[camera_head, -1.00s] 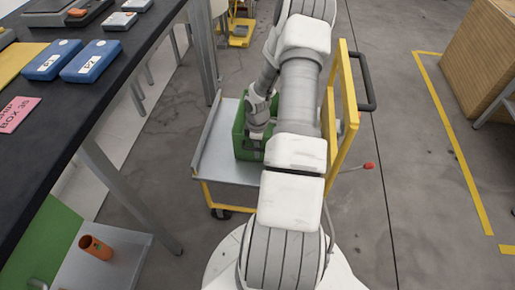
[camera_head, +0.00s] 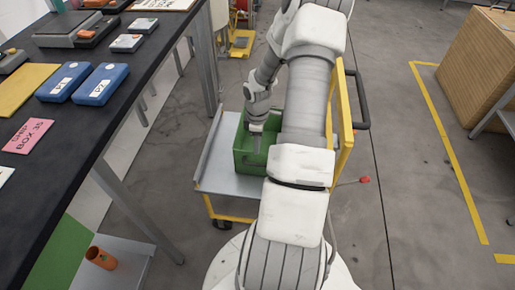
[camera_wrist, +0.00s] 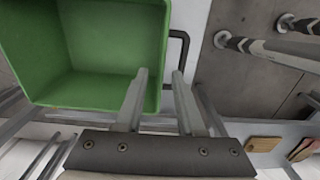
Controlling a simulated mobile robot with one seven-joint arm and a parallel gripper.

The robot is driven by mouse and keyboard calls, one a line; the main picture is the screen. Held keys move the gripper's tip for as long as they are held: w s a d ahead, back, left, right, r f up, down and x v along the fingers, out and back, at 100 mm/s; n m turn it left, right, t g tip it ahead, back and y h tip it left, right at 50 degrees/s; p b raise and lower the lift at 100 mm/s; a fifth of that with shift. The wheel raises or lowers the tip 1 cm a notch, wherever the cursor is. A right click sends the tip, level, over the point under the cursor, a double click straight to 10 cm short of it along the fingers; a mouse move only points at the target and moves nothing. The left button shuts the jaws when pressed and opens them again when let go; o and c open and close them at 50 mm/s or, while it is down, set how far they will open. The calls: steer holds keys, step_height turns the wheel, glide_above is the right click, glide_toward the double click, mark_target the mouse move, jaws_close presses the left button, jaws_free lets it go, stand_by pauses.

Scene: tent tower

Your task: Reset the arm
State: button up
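My arm reaches forward over the trolley. My gripper (camera_head: 256,135) points down at the green crate (camera_head: 240,158), which stands on the trolley (camera_head: 230,186). The green crate (camera_wrist: 100,55) lies open and empty-looking on the left there, overlapped by the left finger. In the head view my arm hides the crate's right side.
A dark table (camera_head: 70,150) on the left holds blue boxes (camera_head: 102,84), a pink card (camera_head: 28,136) and other devices. A wooden box (camera_head: 480,70) is at right.

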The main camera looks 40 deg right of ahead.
steer(key=shift+r, duration=0.55)
steer(key=shift+r, duration=0.1)
